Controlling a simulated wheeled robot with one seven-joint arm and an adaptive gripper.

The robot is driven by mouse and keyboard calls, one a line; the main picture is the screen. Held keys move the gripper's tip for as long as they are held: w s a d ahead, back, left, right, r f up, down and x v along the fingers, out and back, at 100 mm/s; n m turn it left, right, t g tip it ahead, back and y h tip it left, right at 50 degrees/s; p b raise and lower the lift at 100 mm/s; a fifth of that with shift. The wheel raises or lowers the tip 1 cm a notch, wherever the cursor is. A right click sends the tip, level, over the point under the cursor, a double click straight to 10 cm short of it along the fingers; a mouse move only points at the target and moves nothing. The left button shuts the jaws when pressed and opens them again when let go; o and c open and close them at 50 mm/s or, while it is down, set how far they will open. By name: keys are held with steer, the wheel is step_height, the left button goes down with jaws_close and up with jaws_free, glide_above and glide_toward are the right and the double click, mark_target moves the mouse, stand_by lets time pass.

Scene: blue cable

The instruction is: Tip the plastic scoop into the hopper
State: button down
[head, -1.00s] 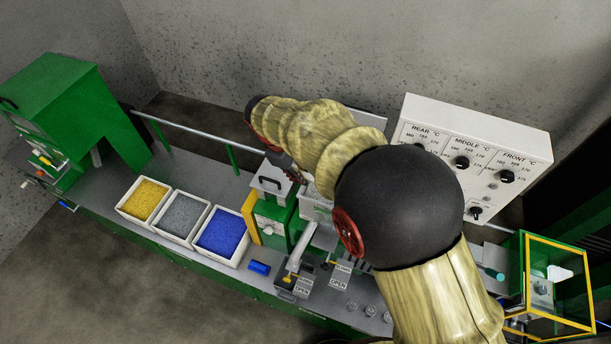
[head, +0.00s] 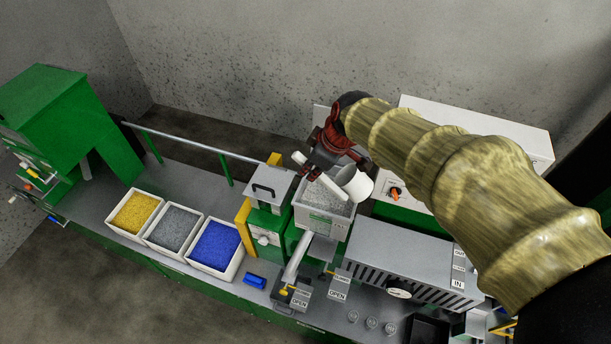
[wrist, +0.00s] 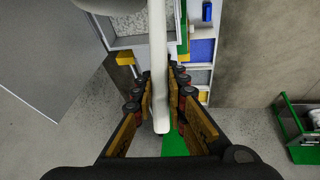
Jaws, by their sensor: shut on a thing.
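A white plastic scoop (head: 353,184) is held above the hopper in the head view, its cup tilted over to the lower right. My gripper (head: 327,158) is shut on the scoop's handle. In the wrist view the white handle (wrist: 158,75) runs between the fingers of my gripper (wrist: 161,95), and part of the cup shows at the top edge. The hopper (head: 322,224) is a grey box filled with grey-white pellets and stands beneath the scoop. I cannot tell whether anything is inside the cup.
Three white bins hold yellow (head: 137,212), grey (head: 172,229) and blue pellets (head: 216,245) to the left. A green unit with a grey lid (head: 268,186) stands just left of the hopper. A slotted grey barrel cover (head: 400,265) lies to the right. A white control box (head: 480,130) stands behind my arm.

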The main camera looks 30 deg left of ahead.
steer(key=shift+w+d+r+y+b, duration=0.15)
steer(key=shift+d+r+y+b, duration=0.55)
steer(key=shift+b, duration=1.35)
steer(key=shift+w+d+r+y+b, duration=0.1)
steer(key=shift+d+r+y+b, duration=0.3)
steer(key=shift+d+y+b, duration=1.1)
steer(key=b, duration=0.5)
steer(key=y+b, duration=0.1)
steer(key=b, duration=0.4)
steer(key=shift+w+d+r+m+b, duration=0.1)
steer(key=shift+d+r+m+b, duration=0.2)
steer(key=shift+d, duration=0.1)
steer(key=d+r+y+b, duration=0.3)
steer(key=r+b, duration=0.3)
steer(key=b, duration=0.4)
steer(key=shift+d+r+m+y, duration=0.15)
steer(key=shift+r+m+y, duration=0.2)
steer(key=shift+y, duration=0.25)
steer(key=shift+w, duration=0.15)
steer(key=shift+g, duration=0.3)
